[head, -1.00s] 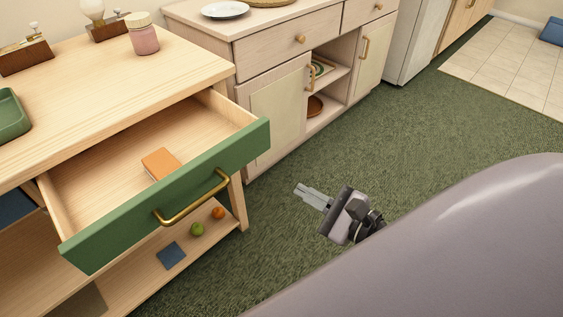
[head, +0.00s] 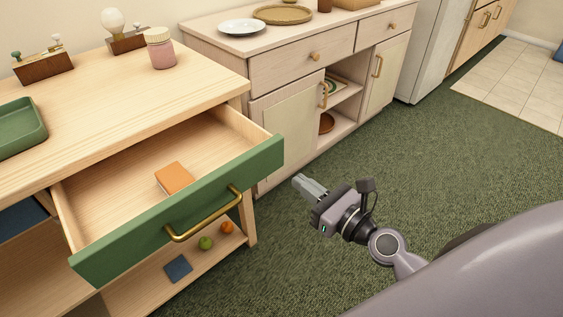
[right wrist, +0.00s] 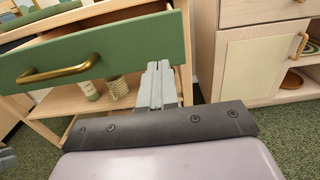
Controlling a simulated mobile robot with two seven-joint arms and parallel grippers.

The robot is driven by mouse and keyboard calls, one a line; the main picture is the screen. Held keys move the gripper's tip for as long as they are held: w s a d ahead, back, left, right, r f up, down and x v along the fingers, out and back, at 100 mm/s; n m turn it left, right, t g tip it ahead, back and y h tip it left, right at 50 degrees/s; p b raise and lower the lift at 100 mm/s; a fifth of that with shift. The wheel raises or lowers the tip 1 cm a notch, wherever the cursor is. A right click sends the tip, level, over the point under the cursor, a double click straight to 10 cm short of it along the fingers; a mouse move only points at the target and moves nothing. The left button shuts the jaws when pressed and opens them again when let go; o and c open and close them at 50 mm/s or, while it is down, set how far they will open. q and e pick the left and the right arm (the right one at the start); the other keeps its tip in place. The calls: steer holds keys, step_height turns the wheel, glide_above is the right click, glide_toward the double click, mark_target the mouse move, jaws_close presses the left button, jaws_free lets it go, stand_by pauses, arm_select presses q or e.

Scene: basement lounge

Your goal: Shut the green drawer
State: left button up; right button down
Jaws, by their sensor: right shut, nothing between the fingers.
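The green drawer (head: 125,238) is pulled well out of the wooden table at the left of the head view. It has a brass bar handle (head: 207,217), and an orange box (head: 174,178) lies inside. My right gripper (head: 299,181) is shut and empty, a little right of the drawer front's right end. In the right wrist view the shut fingers (right wrist: 159,72) point towards the right end of the green front (right wrist: 130,48), with the handle (right wrist: 60,72) to their left. Whether they touch the front cannot be told.
A pink jar (head: 160,48) and a green tray (head: 20,126) stand on the tabletop (head: 110,95). A pale cabinet (head: 285,100) stands behind. Green carpet (head: 440,160) at right is clear.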

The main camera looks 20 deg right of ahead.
mark_target(271, 160)
steer(key=x, duration=0.5)
steer(key=shift+p, duration=0.3)
arm_select(q)
steer(key=shift+w+r, duration=0.2)
steer(key=shift+r, duration=0.4)
arm_select(e)
steer(key=shift+x, duration=1.05)
